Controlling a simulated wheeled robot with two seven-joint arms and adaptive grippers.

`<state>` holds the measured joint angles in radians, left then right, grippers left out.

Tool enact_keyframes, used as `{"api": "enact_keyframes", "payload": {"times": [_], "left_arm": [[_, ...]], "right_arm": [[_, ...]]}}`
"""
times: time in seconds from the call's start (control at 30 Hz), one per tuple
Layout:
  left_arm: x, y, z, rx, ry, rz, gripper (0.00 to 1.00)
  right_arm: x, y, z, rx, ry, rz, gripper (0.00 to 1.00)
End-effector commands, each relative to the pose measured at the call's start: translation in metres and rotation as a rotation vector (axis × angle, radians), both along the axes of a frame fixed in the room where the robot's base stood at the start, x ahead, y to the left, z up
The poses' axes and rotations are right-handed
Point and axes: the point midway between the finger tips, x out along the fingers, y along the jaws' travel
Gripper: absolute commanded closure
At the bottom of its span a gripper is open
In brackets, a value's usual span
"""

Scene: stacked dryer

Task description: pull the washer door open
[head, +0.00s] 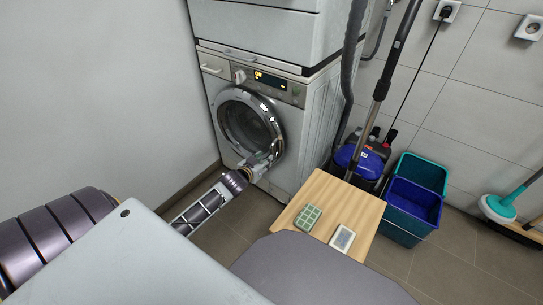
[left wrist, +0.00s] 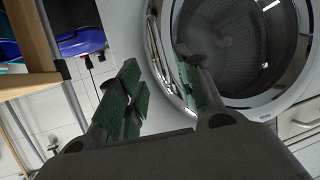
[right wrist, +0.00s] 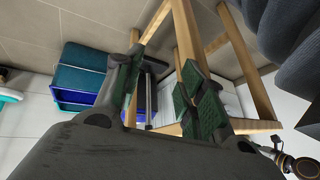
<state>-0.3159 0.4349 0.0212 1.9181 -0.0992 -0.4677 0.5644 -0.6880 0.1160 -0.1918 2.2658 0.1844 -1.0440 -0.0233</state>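The white washer (head: 288,125) stands against the wall, its round chrome-rimmed door (head: 221,116) facing me. In the head view my left gripper (head: 262,161) is at the lower right of the door rim. In the left wrist view my left gripper (left wrist: 160,60) is open. One green-padded finger is outside the chrome door rim (left wrist: 158,62), the other overlaps the glass side. I cannot tell whether either finger touches the rim. The door looks shut or nearly so. My right gripper (right wrist: 162,58) is open and empty in the right wrist view, away from the washer.
A second appliance (head: 265,30) is stacked on the washer. A small wooden table (head: 335,200) holds a green item (head: 308,217) and a white item (head: 342,238). A vacuum (head: 360,160) and blue bucket (head: 414,203) stand behind it. Floor before the washer is clear.

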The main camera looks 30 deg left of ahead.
Motion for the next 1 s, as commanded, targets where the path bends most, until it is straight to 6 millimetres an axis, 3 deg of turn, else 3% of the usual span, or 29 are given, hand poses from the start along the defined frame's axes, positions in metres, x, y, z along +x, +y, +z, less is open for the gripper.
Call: {"api": "enact_keyframes", "payload": {"times": [0.33,1.0], "left_arm": [[0.026,0.003,-0.011,0.000,-0.002,0.000,0.65],[0.073,0.008,-0.031,0.001,-0.001,-0.001,0.65]], "right_arm": [[-0.005,0.005,-0.029,0.036,-0.020,-0.018,0.60],[-0.004,0.009,-0.060,0.079,-0.063,-0.032,0.60]]}}
